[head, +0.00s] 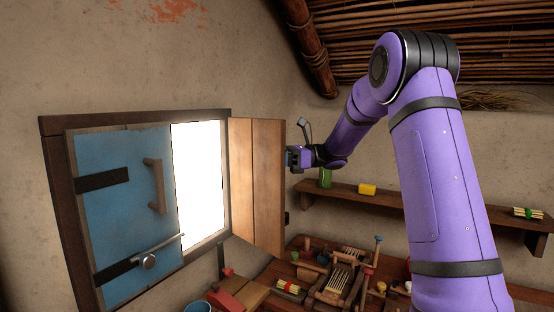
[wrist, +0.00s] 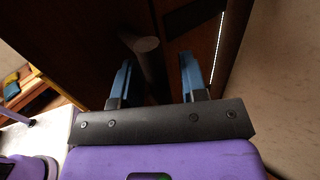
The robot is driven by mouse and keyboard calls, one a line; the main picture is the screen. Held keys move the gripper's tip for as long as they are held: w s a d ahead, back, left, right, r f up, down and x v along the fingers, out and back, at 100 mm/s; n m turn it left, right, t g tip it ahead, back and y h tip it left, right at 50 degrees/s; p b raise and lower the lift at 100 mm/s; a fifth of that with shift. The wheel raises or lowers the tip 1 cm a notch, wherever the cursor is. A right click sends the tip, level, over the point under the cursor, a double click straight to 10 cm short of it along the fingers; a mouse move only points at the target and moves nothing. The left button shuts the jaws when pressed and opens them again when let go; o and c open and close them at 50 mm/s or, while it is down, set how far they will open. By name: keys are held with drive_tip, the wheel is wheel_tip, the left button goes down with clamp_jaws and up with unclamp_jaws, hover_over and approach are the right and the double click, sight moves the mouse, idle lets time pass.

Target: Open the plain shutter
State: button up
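The plain shutter (head: 256,180) is bare wood planks. In the head view it stands swung out from the right side of the window, and bright light fills that half of the opening (head: 198,187). My gripper (head: 292,158) is at the shutter's far right edge, its fingers partly hidden there. In the wrist view my gripper (wrist: 155,80) has its two blue fingers apart. A dark round-ended bar, seemingly the shutter's handle (wrist: 148,46), stands between them, nearer the left finger, with a gap to the right finger. Contact with the bar is unclear.
The blue shutter (head: 120,215) covers the left half of the window, with a handle and a metal latch (head: 149,262). A cluttered bench (head: 268,280) stands below.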

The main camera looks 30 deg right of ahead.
drive_tip(key=shift+d, duration=0.1)
drive_tip(key=v, duration=1)
drive_tip(key=shift+s+d, duration=0.15)
drive_tip(key=shift+d, duration=0.2)
drive_tip(key=shift+d, duration=0.1)
